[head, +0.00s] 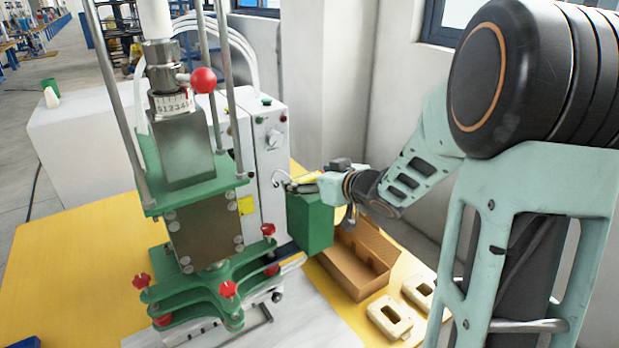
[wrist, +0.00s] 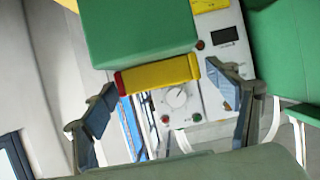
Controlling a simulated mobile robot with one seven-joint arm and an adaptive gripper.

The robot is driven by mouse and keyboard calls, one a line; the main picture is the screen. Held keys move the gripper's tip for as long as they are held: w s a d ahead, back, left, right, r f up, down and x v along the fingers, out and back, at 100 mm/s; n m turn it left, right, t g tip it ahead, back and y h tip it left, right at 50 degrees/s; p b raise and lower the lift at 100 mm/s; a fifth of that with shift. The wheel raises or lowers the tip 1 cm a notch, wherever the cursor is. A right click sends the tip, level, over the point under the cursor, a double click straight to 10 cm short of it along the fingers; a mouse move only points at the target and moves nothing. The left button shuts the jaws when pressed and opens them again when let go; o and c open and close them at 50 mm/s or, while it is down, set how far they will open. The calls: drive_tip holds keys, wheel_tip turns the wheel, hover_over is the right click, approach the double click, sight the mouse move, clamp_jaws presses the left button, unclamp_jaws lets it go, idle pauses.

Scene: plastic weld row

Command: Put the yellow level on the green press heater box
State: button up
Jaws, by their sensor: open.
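The green press heater box (head: 310,222) stands beside the press, and its green face (wrist: 145,28) fills the upper middle of the wrist view. The yellow level (wrist: 158,74), with a red end, lies along the edge of the box in the wrist view and looks to touch it. In the head view a small piece of the level (head: 307,177) shows just above the box top, mostly hidden by my gripper (head: 302,184). My gripper is open, with one finger at each end of the level in the wrist view (wrist: 162,77). Any finger contact is unclear.
The green press (head: 205,215) with red knobs stands close on the left. A white control cabinet (head: 268,145) is behind the box. A brown tray (head: 350,262) and two cream blocks (head: 390,318) lie on the yellow table (head: 80,255) to the right.

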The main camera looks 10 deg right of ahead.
drive_tip(key=shift+r, duration=0.3)
drive_tip(key=p+v, duration=0.1)
drive_tip(key=v, duration=1.1)
drive_tip(key=shift+d, duration=0.1)
